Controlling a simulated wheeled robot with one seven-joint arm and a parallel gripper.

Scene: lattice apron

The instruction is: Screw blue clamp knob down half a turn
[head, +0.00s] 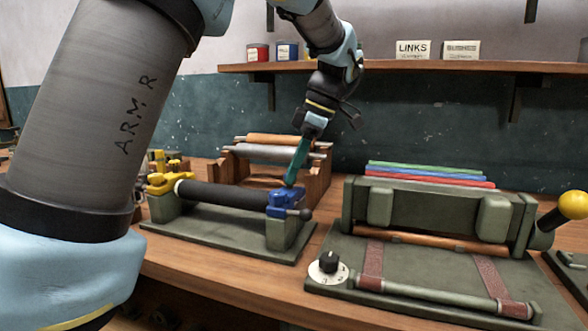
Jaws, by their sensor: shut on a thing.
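The blue clamp (284,202) sits on the right post of a grey-green stand, around the right end of a dark roller (225,194). A dark ball-ended handle (305,214) sticks out from its right side. My gripper (313,128) is above the clamp, pointing down, shut on a long teal tool (299,160). The tool slants down and left, and its lower end meets the top of the blue clamp; whether it touches the knob is too small to tell. The knob is partly hidden by the tool's end. A yellow clamp (163,184) holds the roller's left end.
A wooden rack (316,183) with rollers stands close behind. A large green press (430,215) with a dial (328,268) and a yellow ball lever (573,205) stands right. A shelf (420,66) with tins and labelled boxes crosses the wall. My arm covers the left.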

